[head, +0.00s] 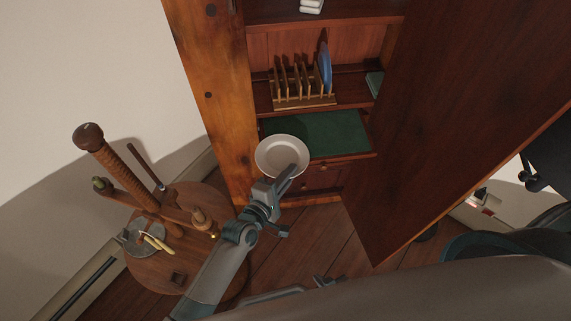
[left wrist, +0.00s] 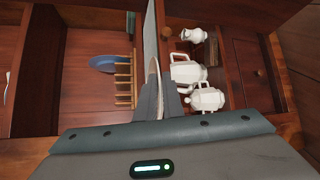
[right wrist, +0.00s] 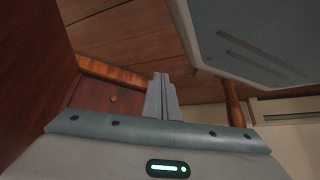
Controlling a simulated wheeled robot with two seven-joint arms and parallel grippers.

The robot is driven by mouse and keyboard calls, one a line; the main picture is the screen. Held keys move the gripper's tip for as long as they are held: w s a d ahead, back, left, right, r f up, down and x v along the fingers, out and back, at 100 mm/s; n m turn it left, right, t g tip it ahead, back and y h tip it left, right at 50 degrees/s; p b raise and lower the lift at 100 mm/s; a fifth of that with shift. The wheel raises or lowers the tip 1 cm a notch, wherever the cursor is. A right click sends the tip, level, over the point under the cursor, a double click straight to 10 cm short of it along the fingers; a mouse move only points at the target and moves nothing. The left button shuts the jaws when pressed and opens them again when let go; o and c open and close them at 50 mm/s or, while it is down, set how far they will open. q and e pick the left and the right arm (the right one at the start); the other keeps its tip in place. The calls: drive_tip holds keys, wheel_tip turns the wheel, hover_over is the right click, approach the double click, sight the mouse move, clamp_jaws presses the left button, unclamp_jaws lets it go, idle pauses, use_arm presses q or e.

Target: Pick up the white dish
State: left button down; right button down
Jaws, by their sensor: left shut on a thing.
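The white dish (head: 279,152) is a round plate held in front of the cabinet, just before the green-lined shelf. My left gripper (head: 291,179) is shut on its near rim. In the left wrist view the dish (left wrist: 154,80) shows nearly edge-on between the fingers (left wrist: 158,101). My right gripper (right wrist: 161,97) has its fingers together with nothing seen between them. It is low, over the wooden floor near the cabinet.
A wooden rack (head: 303,100) with a blue plate (head: 324,66) stands on the shelf above. White teapots (left wrist: 187,72) sit inside the cabinet. The open door (head: 450,110) blocks the right. A round wooden table (head: 200,262) with a spindle stands at left.

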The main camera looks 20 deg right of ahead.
use_arm(q)
drive_tip(key=shift+s+f, duration=0.15)
drive_tip(key=shift+f, duration=0.05)
use_arm(e)
drive_tip(key=shift+s, duration=0.15)
